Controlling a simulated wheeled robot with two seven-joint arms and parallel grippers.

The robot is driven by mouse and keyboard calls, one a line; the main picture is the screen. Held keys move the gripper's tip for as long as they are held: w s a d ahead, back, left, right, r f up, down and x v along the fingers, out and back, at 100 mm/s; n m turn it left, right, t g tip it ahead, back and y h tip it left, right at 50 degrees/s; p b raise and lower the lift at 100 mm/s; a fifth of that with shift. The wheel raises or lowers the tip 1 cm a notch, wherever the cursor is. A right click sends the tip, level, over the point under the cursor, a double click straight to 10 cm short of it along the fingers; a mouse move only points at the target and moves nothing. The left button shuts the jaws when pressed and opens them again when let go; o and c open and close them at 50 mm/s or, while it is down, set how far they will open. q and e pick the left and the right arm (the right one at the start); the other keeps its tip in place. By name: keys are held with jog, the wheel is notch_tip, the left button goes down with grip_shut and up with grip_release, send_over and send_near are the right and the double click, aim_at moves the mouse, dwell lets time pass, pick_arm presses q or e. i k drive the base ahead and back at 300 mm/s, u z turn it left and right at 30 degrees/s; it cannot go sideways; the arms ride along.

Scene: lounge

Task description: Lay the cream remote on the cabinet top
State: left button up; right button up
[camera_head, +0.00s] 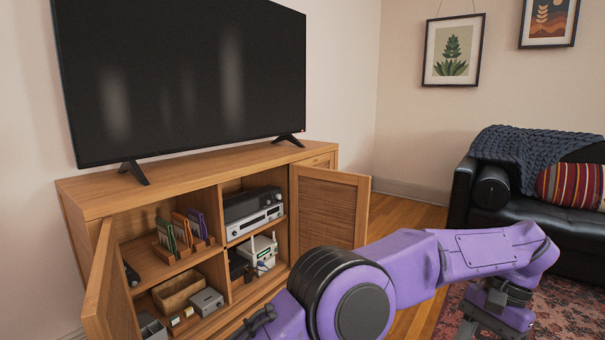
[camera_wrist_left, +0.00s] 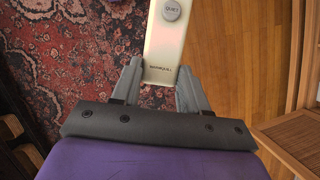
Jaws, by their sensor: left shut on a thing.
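The cream remote (camera_wrist_left: 163,45) shows in the left wrist view, with a round grey button and small dark lettering. My left gripper (camera_wrist_left: 160,78) is shut on its near end, a finger on each side; its far end runs past the frame's top. The wooden cabinet top (camera_head: 205,170) is at the left in the head view, under the television. In the head view my purple arm reaches right, away from the cabinet, with its wrist (camera_head: 500,305) low over the rug; the remote does not show there. My right gripper is not in view.
The television (camera_head: 190,75) stands on the cabinet on two feet, leaving a bare front strip. Both cabinet doors, left (camera_head: 110,290) and right (camera_head: 330,205), stand open before filled shelves. A black sofa (camera_head: 530,210) stands at the right beside the patterned rug (camera_head: 570,310).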

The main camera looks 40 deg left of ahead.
aim_at(248, 161)
jog(key=z, duration=0.2)
jog(key=i, duration=1.2)
jog(key=u, duration=0.85)
jog(key=i, duration=0.85)
jog(key=u, duration=0.9)
